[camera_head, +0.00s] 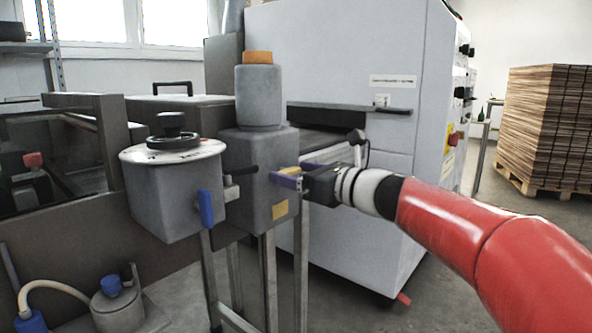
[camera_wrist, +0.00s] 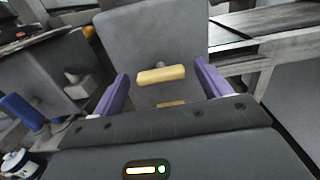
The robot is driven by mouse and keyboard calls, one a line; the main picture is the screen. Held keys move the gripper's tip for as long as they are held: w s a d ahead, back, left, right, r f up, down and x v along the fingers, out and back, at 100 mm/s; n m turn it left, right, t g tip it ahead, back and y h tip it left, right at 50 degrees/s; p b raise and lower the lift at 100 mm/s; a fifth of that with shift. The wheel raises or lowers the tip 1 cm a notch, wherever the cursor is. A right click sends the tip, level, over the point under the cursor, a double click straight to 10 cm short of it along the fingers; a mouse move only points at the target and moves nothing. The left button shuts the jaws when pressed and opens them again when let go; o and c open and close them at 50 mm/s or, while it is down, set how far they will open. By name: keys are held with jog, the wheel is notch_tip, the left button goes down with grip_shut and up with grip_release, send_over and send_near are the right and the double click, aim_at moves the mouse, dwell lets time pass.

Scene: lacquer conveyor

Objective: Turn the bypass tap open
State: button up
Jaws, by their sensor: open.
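A yellow bar-shaped tap handle (camera_wrist: 162,74) sits on a short stem on the front of a grey box (camera_wrist: 150,38). The handle lies crosswise in the wrist view. In the head view only a bit of the yellow handle (camera_head: 290,171) shows beside my purple finger. My gripper (camera_head: 287,179) is open at the box's right side. In the wrist view its two purple fingers (camera_wrist: 163,73) stand left and right of the handle, with a gap at each end. I cannot tell how far the fingertips reach past it.
A blue lever (camera_head: 206,207) hangs on a neighbouring grey box with a black handwheel (camera_head: 172,131). A grey bottle with an orange cap (camera_head: 258,92) stands on the tap's box. A large white machine (camera_head: 330,60) stands behind. A wood stack (camera_head: 550,125) is far right.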

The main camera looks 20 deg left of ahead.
jog(key=shift+w+a, duration=0.1)
jog(key=shift+a, duration=0.25)
jog(key=c, duration=1)
